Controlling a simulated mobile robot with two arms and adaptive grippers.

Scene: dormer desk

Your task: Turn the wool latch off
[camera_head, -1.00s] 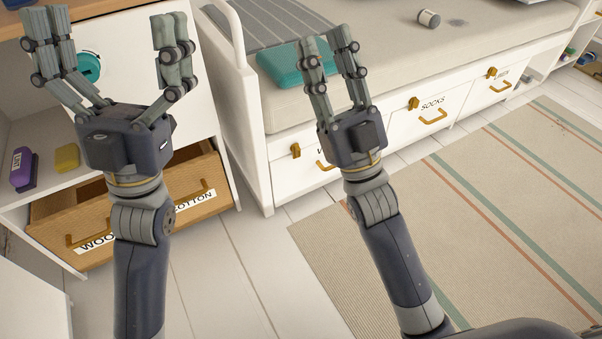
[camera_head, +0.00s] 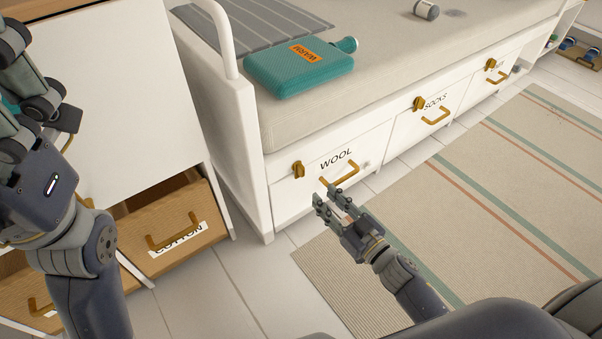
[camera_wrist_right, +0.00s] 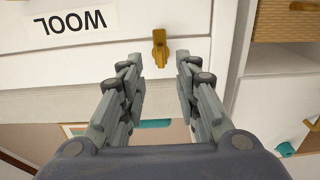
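The wool latch (camera_head: 298,170) is a small brass turn-piece at the upper left of the white drawer front (camera_head: 316,187) labelled WOOL, under the bench seat. It looks upright along its length. In the right wrist view the latch (camera_wrist_right: 160,48) appears upside down, centred just beyond my right fingertips. My right gripper (camera_head: 327,195) is open and empty in front of the drawer; its fingers also show apart in the wrist view (camera_wrist_right: 159,70). I see no contact with the latch. My left gripper (camera_head: 38,95) is at the left edge, partly cut off, its opening unclear.
The WOOL drawer has a brass handle (camera_head: 346,175). To its right is the SOCKS drawer with its own latch (camera_head: 418,103). A teal hot-water bottle (camera_head: 298,72) lies on the bench. A wooden COTTON drawer (camera_head: 178,222) stands open at left. A striped rug (camera_head: 490,190) covers the floor.

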